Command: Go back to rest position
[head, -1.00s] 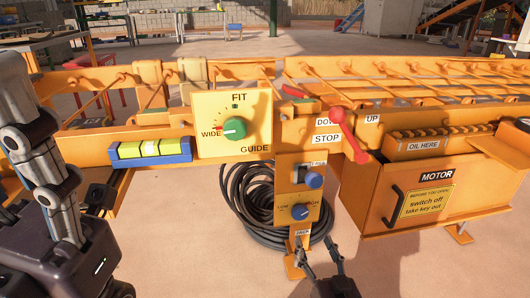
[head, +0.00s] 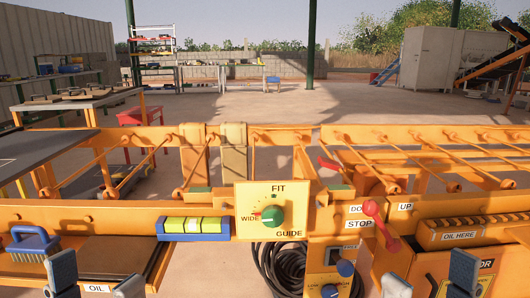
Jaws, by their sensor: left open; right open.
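My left gripper (head: 96,281) shows at the bottom left with its two grey fingertips apart and nothing between them. Only the fingertips of both show; the rest is below the picture edge. The orange machine (head: 90,212) spans the view. Its guide panel (head: 293,190) has a green knob (head: 272,215) pointing toward "WIDE".
A blue brush (head: 34,243) lies on the machine's left shelf. Open floor (head: 300,105) lies behind the machine.

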